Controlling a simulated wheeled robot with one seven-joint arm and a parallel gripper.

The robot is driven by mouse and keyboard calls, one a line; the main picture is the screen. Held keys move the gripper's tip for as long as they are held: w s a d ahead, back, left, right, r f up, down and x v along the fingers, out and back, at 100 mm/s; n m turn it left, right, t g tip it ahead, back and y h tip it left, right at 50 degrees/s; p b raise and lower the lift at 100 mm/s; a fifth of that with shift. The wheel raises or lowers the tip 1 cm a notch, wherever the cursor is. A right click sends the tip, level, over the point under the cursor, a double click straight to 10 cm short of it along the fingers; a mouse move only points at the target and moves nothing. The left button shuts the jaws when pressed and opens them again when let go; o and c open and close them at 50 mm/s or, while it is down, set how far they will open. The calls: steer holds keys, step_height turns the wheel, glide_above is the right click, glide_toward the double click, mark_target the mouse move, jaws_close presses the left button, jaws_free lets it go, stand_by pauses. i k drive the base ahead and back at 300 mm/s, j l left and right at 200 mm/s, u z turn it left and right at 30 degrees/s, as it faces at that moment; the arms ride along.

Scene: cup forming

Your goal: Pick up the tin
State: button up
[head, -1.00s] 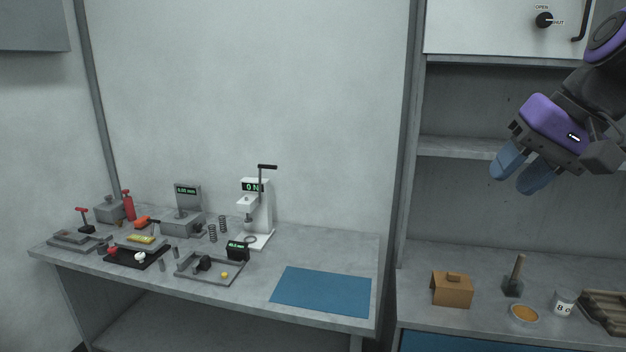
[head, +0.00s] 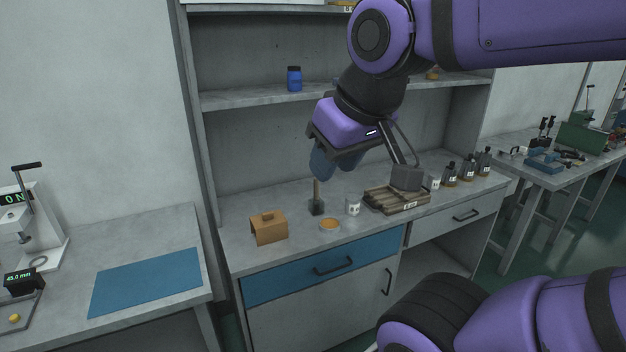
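A low round tin (head: 330,224) with an orange-brown top sits near the front edge of the grey counter, above the blue drawer. A white labelled cup (head: 353,206) stands just right of it; I take the low round one as the tin. My gripper (head: 336,164) is in the air above the back of the counter, with its blue fingers pointing down. The fingers look apart and nothing shows between them. It is clear of the tin, higher and farther back.
A brown box (head: 268,228) stands left of the tin and a wooden-handled tool (head: 316,200) stands behind it. A slatted tray (head: 397,199) lies to the right, with dark bottles (head: 467,169) beyond. A shelf (head: 250,97) crosses above the counter.

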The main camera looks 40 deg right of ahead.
mark_target(353, 201)
steer(key=k+l, duration=0.1)
steer(key=l, duration=0.3)
steer(key=k+l, duration=0.1)
steer(key=l, duration=0.3)
steer(key=k+l, duration=0.1)
steer(key=l, duration=0.35)
steer(key=k+l, duration=0.1)
steer(key=l, duration=0.3)
steer(key=k+l, duration=0.1)
steer(key=l, duration=0.3)
steer(key=k+l, duration=0.1)
steer(key=l, duration=0.3)
steer(key=k+l, duration=0.1)
steer(key=l, duration=0.3)
steer(key=i+l+u, duration=0.65)
steer(key=l, duration=0.2)
steer(key=i+l+u, duration=0.2)
steer(key=l, duration=0.15)
steer(key=l+u, duration=0.2)
steer(key=l, duration=0.2)
steer(key=i, duration=0.05)
